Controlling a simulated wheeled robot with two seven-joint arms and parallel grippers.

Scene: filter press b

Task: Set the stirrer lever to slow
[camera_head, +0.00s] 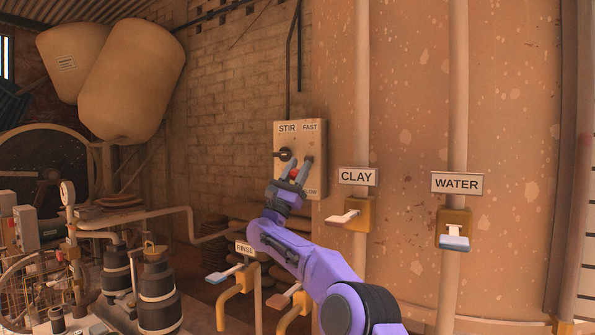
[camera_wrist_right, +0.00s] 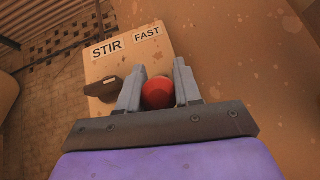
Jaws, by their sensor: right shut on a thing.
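The stirrer panel (camera_head: 314,135) is a pale box on the brick wall, marked STIR and FAST at the top. Near its lower right a label is partly covered, with "LOW" readable. My right gripper (camera_head: 296,171) is at the front of the panel, shut on the red ball knob (camera_head: 294,174) of the stirrer lever. In the right wrist view the red knob (camera_wrist_right: 158,92) sits between the two grey fingers (camera_wrist_right: 158,88). The lever's shaft is hidden. My left gripper is out of view.
A black rotary switch (camera_head: 285,155) is on the panel, left of my gripper. CLAY (camera_head: 357,176) and WATER (camera_head: 457,183) valves stand to the right. A RINSE valve (camera_head: 225,273) is below. Black-banded vessels (camera_head: 157,287) stand at lower left.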

